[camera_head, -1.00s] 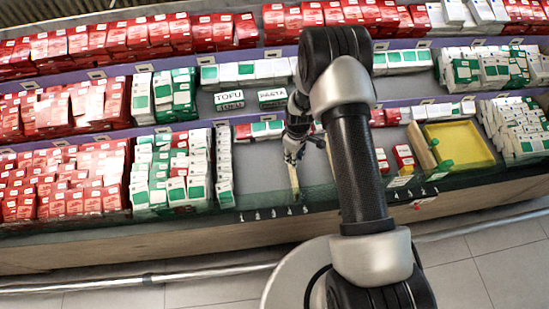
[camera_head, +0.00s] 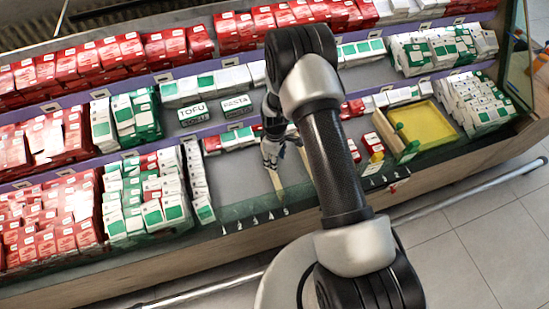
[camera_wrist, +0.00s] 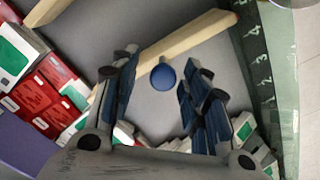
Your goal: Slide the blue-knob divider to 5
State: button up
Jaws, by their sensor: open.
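The wooden divider (camera_wrist: 200,36) lies slantwise across the grey shelf in the wrist view, with its round blue knob (camera_wrist: 163,77) beside the bar. Its front end is by the numbered edge strip (camera_wrist: 257,58), just past the 4 on the side away from 3; I cannot tell its exact reading. My gripper (camera_wrist: 160,62) is open, with one finger on each side of the knob and visible gaps. In the head view the divider (camera_head: 275,183) stands below my gripper (camera_head: 270,155), which hides the knob, and its front end is near the right end of the numbers.
Small red boxes (camera_head: 372,143) and a yellow tray (camera_head: 423,124) with a green knob (camera_head: 400,127) are at the right. TOFU and PASTA labels (camera_head: 237,106) sit behind. Bare shelf (camera_head: 235,180) lies left of the divider.

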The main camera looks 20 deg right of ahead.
notch_tip(320, 180, up, 12)
dwell(0.7)
dwell(0.4)
jog(key=s+r+m+t, duration=0.15)
jog(key=s+r, duration=0.35)
jog(key=r, duration=0.7)
jog(key=s+r+m+t, duration=0.1)
jog(key=s+r+m, duration=0.25)
jog(key=r, duration=0.85)
jog(key=s+r+m+t, duration=0.1)
jog(key=s+r, duration=0.3)
jog(key=s, duration=0.5)
jog(key=s+r+m+t, duration=0.1)
jog(key=s+r+m, duration=0.2)
jog(key=s, duration=0.6)
jog(key=shift+s+a+r+m, duration=0.15)
jog(key=shift+s+r+m, duration=0.15)
jog(key=shift+s+r, duration=0.1)
